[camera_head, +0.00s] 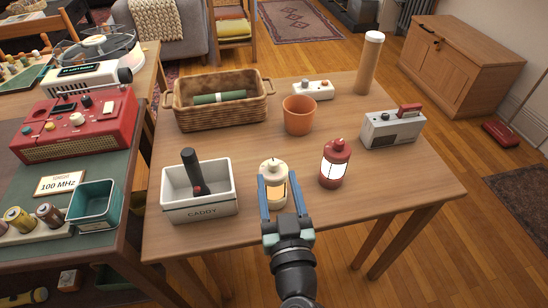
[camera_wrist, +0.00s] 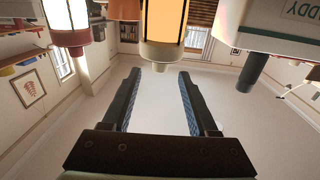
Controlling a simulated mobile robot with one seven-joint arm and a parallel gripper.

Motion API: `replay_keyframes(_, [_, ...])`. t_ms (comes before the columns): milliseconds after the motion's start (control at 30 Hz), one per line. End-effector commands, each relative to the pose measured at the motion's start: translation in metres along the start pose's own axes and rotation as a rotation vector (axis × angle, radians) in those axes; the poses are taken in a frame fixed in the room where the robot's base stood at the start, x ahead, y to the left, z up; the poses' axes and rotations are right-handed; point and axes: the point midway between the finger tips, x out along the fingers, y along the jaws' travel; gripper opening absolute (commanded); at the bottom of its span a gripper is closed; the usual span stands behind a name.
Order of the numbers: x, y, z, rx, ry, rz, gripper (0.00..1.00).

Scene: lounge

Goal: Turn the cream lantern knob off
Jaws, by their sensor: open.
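The cream lantern (camera_head: 273,168) stands upright on the wooden table near its front edge, its panel glowing warm orange. In the wrist view, which is upside down, the lantern (camera_wrist: 165,22) is at top centre, with its cream top and small knob (camera_wrist: 159,66) pointing down between my fingertips. My gripper (camera_head: 280,180) is open and empty, its two blue fingers on either side of the lantern in the head view. In the wrist view the gripper (camera_wrist: 160,73) has a wide gap around the knob's line. I cannot tell if either finger touches it.
A lit red lantern (camera_head: 335,163) stands close on the right. A white caddy (camera_head: 199,205) holding a dark-handled tool (camera_head: 191,168) stands close on the left. Behind are a terracotta pot (camera_head: 299,115), a wicker basket (camera_head: 219,112) and a grey radio (camera_head: 391,130). The table's front right is clear.

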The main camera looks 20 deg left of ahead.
Motion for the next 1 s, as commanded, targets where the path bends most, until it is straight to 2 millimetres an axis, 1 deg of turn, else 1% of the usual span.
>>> replay_keyframes(33, [0.011, 0.000, -0.003, -0.002, 0.001, -0.002, 0.59])
replay_keyframes(100, [0.023, 0.000, -0.002, -0.002, 0.001, -0.002, 0.59])
replay_keyframes(200, [0.037, 0.000, -0.002, -0.002, 0.001, -0.002, 0.59])
replay_keyframes(300, [0.046, -0.001, -0.001, -0.001, 0.000, -0.002, 0.59])
replay_keyframes(433, [0.053, 0.000, -0.001, -0.001, 0.000, -0.001, 0.59])
replay_keyframes(700, [0.054, 0.000, 0.000, -0.001, 0.000, 0.000, 0.59])
replay_keyframes(733, [0.054, 0.000, 0.000, -0.001, 0.000, 0.000, 0.58])
replay_keyframes(767, [0.053, 0.000, 0.000, -0.001, 0.000, 0.000, 0.52])
replay_keyframes(800, [0.053, 0.000, 0.000, -0.001, 0.000, 0.000, 0.45])
replay_keyframes(967, [0.053, 0.000, 0.000, -0.001, 0.000, 0.000, 0.16])
replay_keyframes(1000, [0.053, 0.000, 0.000, -0.001, 0.000, 0.000, 0.09])
